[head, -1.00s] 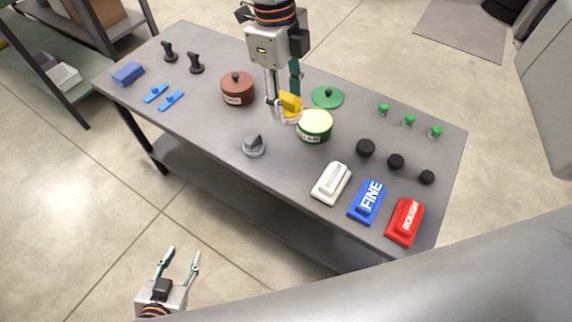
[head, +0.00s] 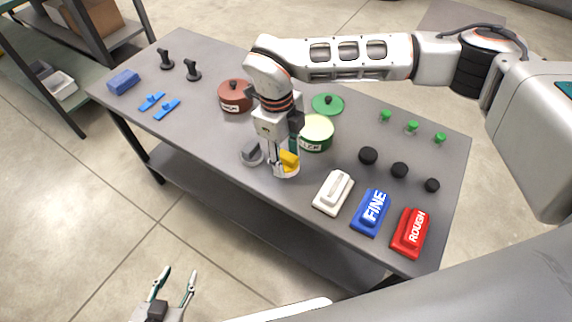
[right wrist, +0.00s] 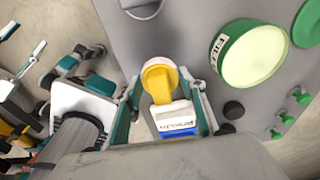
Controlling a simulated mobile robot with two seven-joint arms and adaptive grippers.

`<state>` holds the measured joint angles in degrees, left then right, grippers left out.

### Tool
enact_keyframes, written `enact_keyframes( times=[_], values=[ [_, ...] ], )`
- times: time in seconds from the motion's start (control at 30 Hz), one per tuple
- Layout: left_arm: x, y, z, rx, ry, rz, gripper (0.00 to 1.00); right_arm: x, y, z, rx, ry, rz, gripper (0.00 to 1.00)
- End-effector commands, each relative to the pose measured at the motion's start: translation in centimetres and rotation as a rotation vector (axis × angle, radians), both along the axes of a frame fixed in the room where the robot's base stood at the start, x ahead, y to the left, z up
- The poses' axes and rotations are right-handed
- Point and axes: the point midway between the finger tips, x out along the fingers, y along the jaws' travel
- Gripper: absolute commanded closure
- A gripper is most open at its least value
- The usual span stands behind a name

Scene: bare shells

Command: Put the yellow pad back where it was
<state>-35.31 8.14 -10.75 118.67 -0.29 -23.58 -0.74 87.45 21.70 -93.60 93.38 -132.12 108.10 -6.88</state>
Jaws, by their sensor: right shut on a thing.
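The yellow pad (head: 290,158), a yellow grip on a pale round base, is held upright in my right gripper (head: 282,170) near the front edge of the table. It stands between a grey knob-topped piece (head: 252,153) and a white block (head: 333,192). I cannot tell whether its base touches the table. In the right wrist view the pad (right wrist: 158,82) sits between the two fingers of the gripper (right wrist: 163,92). My left gripper (head: 178,274) is open and empty, low at the left, in front of the table.
An open green tin (head: 317,132) with pale contents stands just behind the pad, and a green lid (head: 328,104) lies beyond it. A brown pot (head: 235,95) stands at the back left. Blue FINE (head: 370,212) and red ROUGH (head: 410,233) blocks lie at right. Black knobs (head: 399,170) stand behind them.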

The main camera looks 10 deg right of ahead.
Motion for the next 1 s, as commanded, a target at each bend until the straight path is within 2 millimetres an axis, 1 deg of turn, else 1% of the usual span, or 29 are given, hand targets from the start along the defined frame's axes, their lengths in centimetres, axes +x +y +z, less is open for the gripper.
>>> enact_keyframes(
  times=[0.03,0.2,0.27,0.47,0.6,0.63,0.7,1.0],
  values=[
    [-0.1,0.0,-0.3,0.002,0.004,-0.001,0.6,-0.2,0.0,-0.9,0.0,0.006,0.0,0.77],
    [-0.4,0.0,-1.0,0.003,0.012,-0.002,0.6,-0.2,0.0,-3.5,0.0,0.007,-0.001,0.77],
    [-0.3,0.0,-0.9,0.003,0.01,-0.002,0.6,-0.1,0.0,-3.8,-0.001,0.004,0.0,0.77],
    [0.0,0.0,-0.5,0.002,0.002,-0.003,0.6,0.0,0.0,-3.6,-0.001,0.001,0.0,0.77],
    [0.0,-0.1,-0.5,0.002,0.002,-0.003,0.6,0.0,0.0,-3.8,-0.001,0.001,0.0,0.77],
    [0.0,-0.1,-0.5,0.002,0.002,-0.003,0.6,0.0,0.0,-3.9,-0.001,0.001,0.001,0.57],
    [0.0,-0.1,-0.5,0.002,0.002,-0.003,0.6,0.0,0.0,-3.9,-0.001,0.001,0.001,0.43],
    [0.0,-0.1,-0.5,0.001,0.002,-0.004,0.6,0.0,0.0,-3.8,-0.001,0.002,0.001,0.43]
  ],
)
